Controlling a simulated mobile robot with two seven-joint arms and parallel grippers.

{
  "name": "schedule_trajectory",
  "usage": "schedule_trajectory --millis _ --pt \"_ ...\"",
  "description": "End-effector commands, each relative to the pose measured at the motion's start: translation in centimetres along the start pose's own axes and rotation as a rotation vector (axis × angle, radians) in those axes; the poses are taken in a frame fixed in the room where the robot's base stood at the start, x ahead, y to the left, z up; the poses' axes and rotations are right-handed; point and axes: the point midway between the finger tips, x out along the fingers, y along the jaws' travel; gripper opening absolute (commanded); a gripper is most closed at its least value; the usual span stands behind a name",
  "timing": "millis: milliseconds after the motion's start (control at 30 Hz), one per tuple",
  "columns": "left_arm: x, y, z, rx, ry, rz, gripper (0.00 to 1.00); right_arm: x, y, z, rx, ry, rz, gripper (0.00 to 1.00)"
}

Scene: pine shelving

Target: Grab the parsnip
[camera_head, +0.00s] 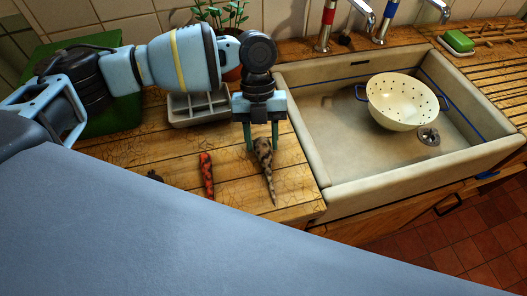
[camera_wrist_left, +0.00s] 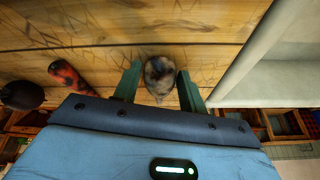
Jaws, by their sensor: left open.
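The parsnip (camera_head: 268,178) is a tapered, pale brown root with dark blotches. It lies on the wooden counter left of the sink, its thick end toward the back and its thin tip toward the front. My left gripper (camera_head: 263,149) points down over the thick end, with its green fingers apart, one on each side of it. In the left wrist view the parsnip (camera_wrist_left: 160,75) shows end-on between the two open fingers. I cannot tell whether either finger touches it. My right gripper is not in view.
A red, dark-marked root (camera_head: 206,174) and a small dark object (camera_head: 154,176) lie to the left. A grey divided tray (camera_head: 178,119) and a potted plant (camera_head: 232,18) stand behind. The sink (camera_head: 335,190), holding a cream colander (camera_head: 395,103), is at the right.

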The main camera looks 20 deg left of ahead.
Motion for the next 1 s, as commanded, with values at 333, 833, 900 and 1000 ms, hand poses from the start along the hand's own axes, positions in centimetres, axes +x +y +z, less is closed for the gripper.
schedule_trajectory --millis 333,833,900,1000 --pt "0.1 0.0 0.0 0.000 0.001 0.000 0.26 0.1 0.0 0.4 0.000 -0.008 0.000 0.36" --pt "-0.5 -0.1 -0.2 0.000 0.001 -0.003 0.13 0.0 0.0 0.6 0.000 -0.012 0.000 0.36" --pt "-1.0 -0.1 -0.5 0.000 0.001 -0.002 0.13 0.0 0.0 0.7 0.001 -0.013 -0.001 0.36" --pt "-2.1 -0.2 -0.9 0.002 0.001 -0.003 0.13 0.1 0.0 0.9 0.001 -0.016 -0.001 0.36"
